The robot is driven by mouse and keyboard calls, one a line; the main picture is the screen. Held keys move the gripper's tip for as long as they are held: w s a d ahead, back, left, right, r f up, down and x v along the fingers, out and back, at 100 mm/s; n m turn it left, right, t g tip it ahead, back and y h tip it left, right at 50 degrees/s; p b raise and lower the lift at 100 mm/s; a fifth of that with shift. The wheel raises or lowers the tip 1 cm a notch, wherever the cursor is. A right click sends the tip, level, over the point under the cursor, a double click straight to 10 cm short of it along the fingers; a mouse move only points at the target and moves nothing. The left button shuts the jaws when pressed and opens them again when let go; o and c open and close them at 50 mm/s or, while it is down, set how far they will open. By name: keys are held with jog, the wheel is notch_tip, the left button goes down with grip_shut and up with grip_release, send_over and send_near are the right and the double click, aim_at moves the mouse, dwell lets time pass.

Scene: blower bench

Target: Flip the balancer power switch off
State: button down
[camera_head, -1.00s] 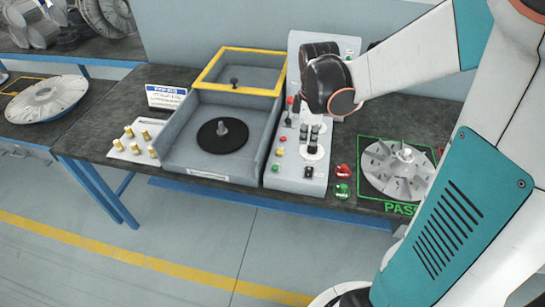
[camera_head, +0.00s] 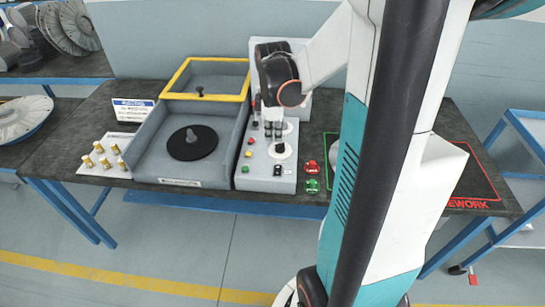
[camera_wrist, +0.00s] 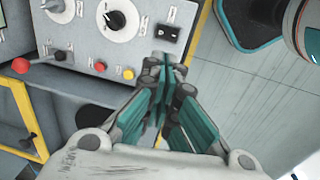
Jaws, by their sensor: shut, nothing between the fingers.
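The balancer's grey control panel (camera_head: 262,182) stands right of the balancer tub. A black rocker switch (camera_head: 277,170) sits near its front edge, below a round dial (camera_head: 280,150). In the wrist view the switch (camera_wrist: 167,33) is beyond my fingertips, beside the dial (camera_wrist: 116,20); I cannot tell which way it is set. My gripper (camera_head: 273,132) points down over the panel, behind the switch in the head view. Its fingers are shut and empty in the wrist view (camera_wrist: 165,62), apparently just short of the switch, and contact does not show.
Colored buttons (camera_head: 248,154) line the panel's left side. The balancer tub (camera_head: 150,155) has a dark turntable (camera_head: 192,143) and a yellow-framed lid (camera_head: 165,78). Brass pieces on a white board (camera_head: 105,158) lie left. Red and green objects (camera_head: 312,176) lie right of the panel.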

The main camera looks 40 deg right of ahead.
aim_at(275, 168)
jog(key=f+b, duration=0.1)
jog(key=f, duration=0.3)
jog(key=d+f+b, duration=0.1)
jog(key=f+b, duration=0.1)
jog(key=f, duration=0.3)
jog(key=w+f+b, duration=0.1)
jog(key=f+b, duration=0.1)
jog(key=f, duration=0.2)
jog(key=shift+d+f, duration=0.15)
jog(key=shift+f, duration=0.25)
jog(key=shift+w+d+f+b, duration=0.15)
jog(key=shift+f+b, duration=0.35)
jog(key=shift+b, duration=0.15)
jog(key=shift+r, duration=0.2)
jog(key=shift+a, duration=0.2)
